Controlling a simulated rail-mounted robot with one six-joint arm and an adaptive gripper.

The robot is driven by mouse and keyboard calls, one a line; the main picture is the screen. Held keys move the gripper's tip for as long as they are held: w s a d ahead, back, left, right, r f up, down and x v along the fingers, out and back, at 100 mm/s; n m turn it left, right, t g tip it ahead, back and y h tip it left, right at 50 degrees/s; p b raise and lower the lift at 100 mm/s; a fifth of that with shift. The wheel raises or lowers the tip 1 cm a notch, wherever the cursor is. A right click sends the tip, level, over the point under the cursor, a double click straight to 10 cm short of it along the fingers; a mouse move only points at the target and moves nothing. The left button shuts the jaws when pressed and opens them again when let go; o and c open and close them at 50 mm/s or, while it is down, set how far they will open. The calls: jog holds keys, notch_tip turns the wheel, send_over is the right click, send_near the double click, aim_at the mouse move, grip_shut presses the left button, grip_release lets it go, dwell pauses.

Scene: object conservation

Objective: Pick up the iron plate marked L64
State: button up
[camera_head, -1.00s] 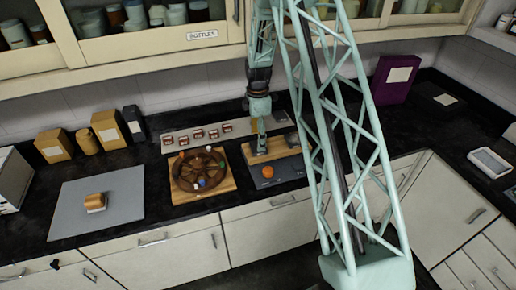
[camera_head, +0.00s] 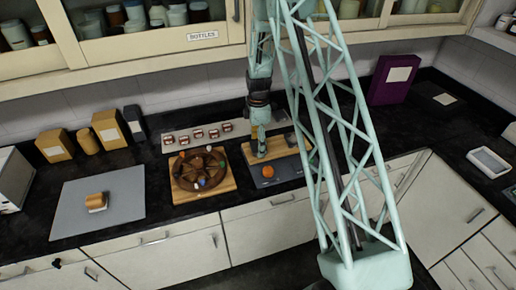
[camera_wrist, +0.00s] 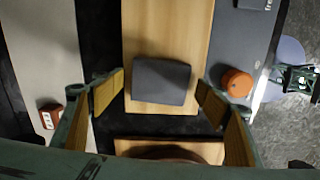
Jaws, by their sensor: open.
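A dark grey rectangular plate (camera_wrist: 162,82) lies on a pale wooden board (camera_wrist: 168,30) in the wrist view. No L64 mark can be read on it. My gripper (camera_wrist: 160,96) is open, with one tan-padded finger on each side of the plate and gaps between pads and plate. In the head view my gripper (camera_head: 260,152) points down over the left part of the same board (camera_head: 273,149). The plate under it is hidden or too small to make out there.
An orange round object (camera_head: 268,171) sits on a dark base in front of the board. A brown wheel-like tray (camera_head: 200,172) with small coloured things stands to the left. A strip (camera_head: 180,142) with several red-and-white pieces lies behind. A grey mat (camera_head: 75,215) lies far left.

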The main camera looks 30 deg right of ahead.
jog(key=shift+c, duration=0.4)
jog(key=c, duration=1.4)
jog(key=shift+o, duration=0.2)
jog(key=shift+r, duration=0.25)
jog(key=shift+r+b, duration=0.45)
jog(key=shift+r, duration=1.1)
jog(key=s+a+r+b, duration=0.1)
jog(key=s+a, duration=0.3)
jog(key=s, duration=1.1)
jog(key=shift+s+a+r+b, duration=0.15)
jog(key=shift+a+r+b, duration=0.1)
jog(key=shift+b, duration=0.65)
